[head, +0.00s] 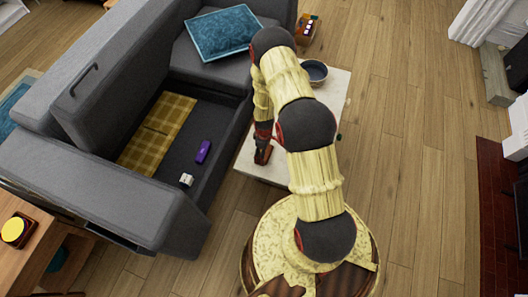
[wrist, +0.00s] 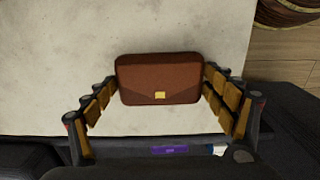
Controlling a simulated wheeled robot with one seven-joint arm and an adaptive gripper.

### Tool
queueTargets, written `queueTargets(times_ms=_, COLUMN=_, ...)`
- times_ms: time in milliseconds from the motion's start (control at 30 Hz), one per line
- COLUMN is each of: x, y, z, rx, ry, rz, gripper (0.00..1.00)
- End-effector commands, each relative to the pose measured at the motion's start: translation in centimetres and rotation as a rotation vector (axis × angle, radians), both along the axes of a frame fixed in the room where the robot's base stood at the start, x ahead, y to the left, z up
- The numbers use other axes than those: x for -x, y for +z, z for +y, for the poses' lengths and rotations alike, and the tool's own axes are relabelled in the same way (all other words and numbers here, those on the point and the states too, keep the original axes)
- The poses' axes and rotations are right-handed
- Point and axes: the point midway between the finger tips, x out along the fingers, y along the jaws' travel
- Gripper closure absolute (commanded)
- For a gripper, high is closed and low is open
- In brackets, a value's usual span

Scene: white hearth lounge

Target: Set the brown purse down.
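The brown purse (wrist: 160,75) with a small gold clasp sits between the two fingers of my gripper (wrist: 161,82) in the wrist view. The padded fingertips press against its left and right ends. In the head view, the purse (head: 263,156) is a small brown shape below my gripper (head: 263,140), over the left part of the pale table (head: 262,172). My arm hides part of the table. I cannot tell whether the purse touches the tabletop or is slightly above it.
A dark blue bowl (head: 315,72) stands at the table's far end. The grey sofa (head: 180,225) has an open storage well left of the table, holding a yellow checked cloth (head: 158,133), a purple box (head: 203,151) and a small white item (head: 186,180). The table's near part is bare.

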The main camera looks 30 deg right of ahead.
Motion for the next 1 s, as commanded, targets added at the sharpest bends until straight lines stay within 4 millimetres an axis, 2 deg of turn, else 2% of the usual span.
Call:
queueTargets(times_ms=267, x=0.0, y=0.1, z=0.0, rx=0.000, ry=0.000, rz=0.000, gripper=0.00)
queueTargets(times_ms=667, x=0.0, y=0.4, z=0.0, rx=0.000, ry=0.000, rz=0.000, gripper=0.00)
queueTargets(times_ms=767, x=-0.1, y=1.6, z=0.0, rx=0.000, ry=0.000, rz=-0.001, gripper=0.00)
queueTargets(times_ms=1000, x=-0.1, y=6.6, z=0.0, rx=0.000, ry=0.000, rz=-0.003, gripper=0.00)
